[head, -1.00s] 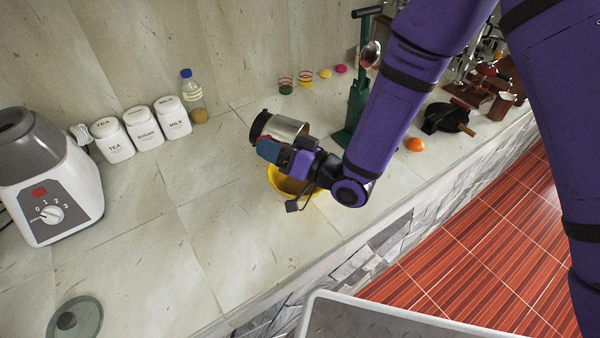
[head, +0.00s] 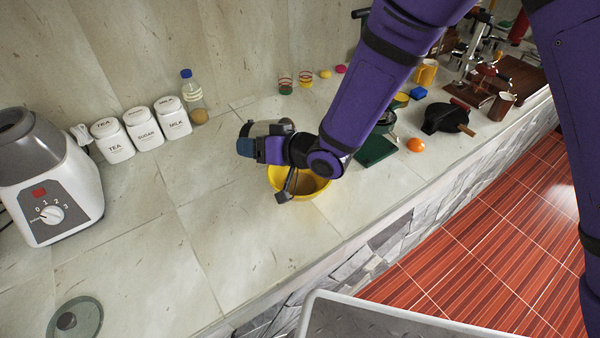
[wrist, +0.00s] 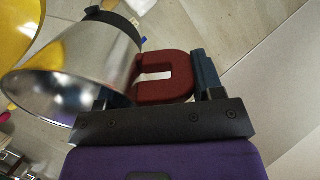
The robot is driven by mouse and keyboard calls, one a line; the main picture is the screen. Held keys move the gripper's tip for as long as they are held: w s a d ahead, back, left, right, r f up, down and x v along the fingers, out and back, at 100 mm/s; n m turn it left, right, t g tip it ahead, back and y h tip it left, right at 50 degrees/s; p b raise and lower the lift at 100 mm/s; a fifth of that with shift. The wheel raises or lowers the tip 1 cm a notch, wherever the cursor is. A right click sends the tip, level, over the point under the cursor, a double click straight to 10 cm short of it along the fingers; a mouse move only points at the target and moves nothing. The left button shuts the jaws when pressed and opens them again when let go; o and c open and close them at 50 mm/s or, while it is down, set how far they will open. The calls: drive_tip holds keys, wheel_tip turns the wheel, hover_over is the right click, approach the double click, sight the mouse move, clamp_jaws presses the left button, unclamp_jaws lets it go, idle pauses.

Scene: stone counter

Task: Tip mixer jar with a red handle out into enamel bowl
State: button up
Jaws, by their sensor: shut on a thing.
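The steel mixer jar (head: 281,126) is tilted above the counter, mostly hidden behind my gripper in the head view. In the wrist view, the jar (wrist: 85,65) shows its shiny open mouth at the lower left and its black end at the top. Its red handle (wrist: 165,88) sits between my fingers. My gripper (head: 262,149) is shut on that handle. The yellow bowl (head: 316,187), which I take for the enamel bowl, stands on the counter below and right of my gripper, partly hidden by my wrist. Its yellow side (wrist: 14,45) shows at the wrist view's left edge. No contents are visible in the jar mouth.
White canisters (head: 143,129) and a blue-capped bottle (head: 193,97) stand at the back left. A blender base (head: 48,185) is at far left, a glass lid (head: 75,318) at front left. A green stand (head: 376,150) and orange (head: 415,145) are right of the bowl.

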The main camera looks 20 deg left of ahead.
drive_tip(key=shift+w+a+r+g+h, duration=0.1)
drive_tip(key=shift+a+r+g+h, duration=0.1)
drive_tip(key=shift+a+h, duration=0.4)
drive_tip(key=shift+w+a+r+g+h, duration=0.15)
drive_tip(key=shift+a+h, duration=0.25)
drive_tip(key=shift+h, duration=0.3)
drive_tip(key=shift+a+r+g+h+b, duration=0.1)
drive_tip(key=shift+a+g+h+b, duration=0.35)
drive_tip(key=shift+h, duration=1.05)
drive_tip(key=shift+w+a+f+g+h+b, duration=0.15)
drive_tip(key=shift+w+a+f+g+h, duration=0.1)
drive_tip(key=shift+a+f+h, duration=1.3)
drive_tip(key=shift+w+a+f+g+h+b, duration=0.15)
drive_tip(key=shift+w+a+f+h, duration=0.1)
drive_tip(key=shift+a+f+h, duration=1.25)
drive_tip(key=shift+w+a+f+g+h+b, duration=0.1)
drive_tip(key=shift+w+a+f+g+h, duration=0.15)
drive_tip(key=shift+a+f+h, duration=1.3)
drive_tip(key=shift+d+f, duration=0.6)
drive_tip(key=shift+d, duration=0.15)
drive_tip(key=shift+s, duration=0.15)
